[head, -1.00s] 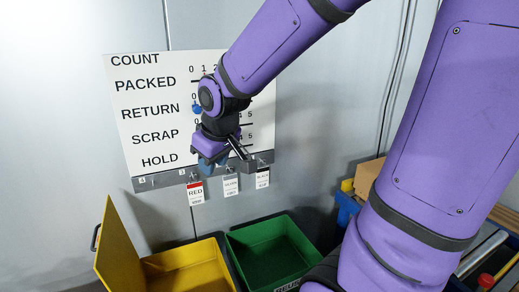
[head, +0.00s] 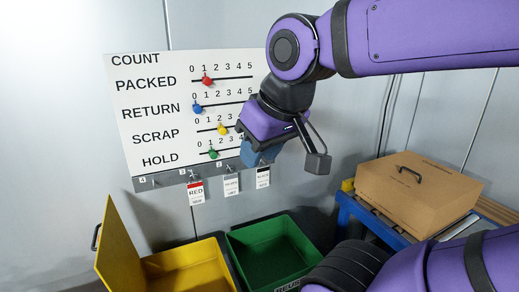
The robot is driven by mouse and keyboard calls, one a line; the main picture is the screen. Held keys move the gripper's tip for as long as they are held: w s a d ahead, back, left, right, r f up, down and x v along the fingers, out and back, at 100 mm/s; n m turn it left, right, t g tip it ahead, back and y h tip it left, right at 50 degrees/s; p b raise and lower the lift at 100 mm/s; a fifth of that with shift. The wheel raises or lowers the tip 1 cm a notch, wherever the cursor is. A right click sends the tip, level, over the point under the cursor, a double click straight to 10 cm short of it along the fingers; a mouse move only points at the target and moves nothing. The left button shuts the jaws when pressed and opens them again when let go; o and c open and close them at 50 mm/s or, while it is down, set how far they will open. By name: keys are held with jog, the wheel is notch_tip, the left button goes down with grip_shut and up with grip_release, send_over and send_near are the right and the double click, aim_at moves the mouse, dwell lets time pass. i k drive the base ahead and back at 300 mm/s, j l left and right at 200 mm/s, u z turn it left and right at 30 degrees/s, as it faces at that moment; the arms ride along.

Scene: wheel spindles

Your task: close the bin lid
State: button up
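The yellow bin (head: 188,267) stands on the floor at the lower left. Its yellow lid (head: 118,250) stands open, tilted up at the bin's left side, with a dark handle (head: 96,237) on its outer face. My gripper (head: 279,146) is in front of the board's right edge, above the green bin and well up and right of the lid. Its dark fingers are spread apart, and it touches neither bin nor lid. A blue piece shows below its purple body; I cannot tell whether it is part of the gripper.
A green bin (head: 272,250) stands open right of the yellow one. A white count board (head: 150,120) with coloured sliders is on the wall, with tags hanging from hooks below. A brown box (head: 415,195) rests on a blue-framed table (head: 352,207) at right.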

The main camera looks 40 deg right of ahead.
aim_at(118, 263)
jog(key=j+z, duration=0.2)
jog(key=j, duration=0.5)
jog(key=j+z, duration=0.2)
jog(key=j, duration=0.45)
jog(key=k+j+z, duration=0.2)
jog(key=j, duration=0.5)
